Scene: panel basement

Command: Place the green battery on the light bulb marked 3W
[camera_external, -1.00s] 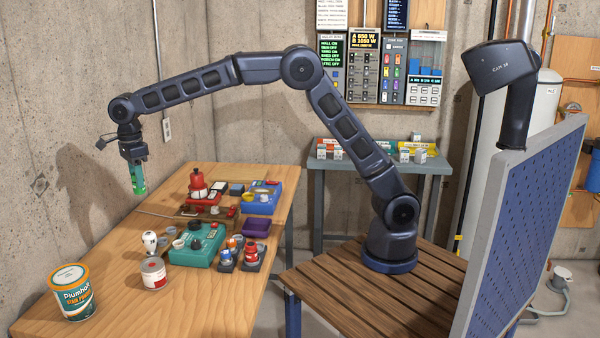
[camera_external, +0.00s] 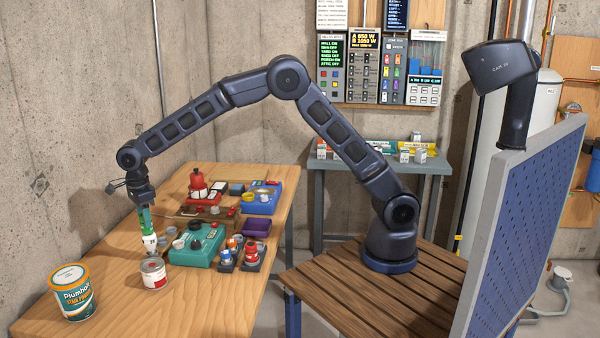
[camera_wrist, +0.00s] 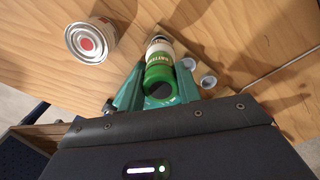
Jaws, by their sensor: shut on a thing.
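The green battery (camera_external: 146,221) is upright between the fingers of my gripper (camera_external: 145,210), which is shut on it.
A grey tin with a red mark (camera_external: 153,273) stands close in front of the bulb. A teal device with knobs (camera_external: 197,246) lies just right of it. A large Plumhoff can (camera_external: 74,292) stands at front left. Small red and blue parts (camera_external: 241,250) sit further right.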

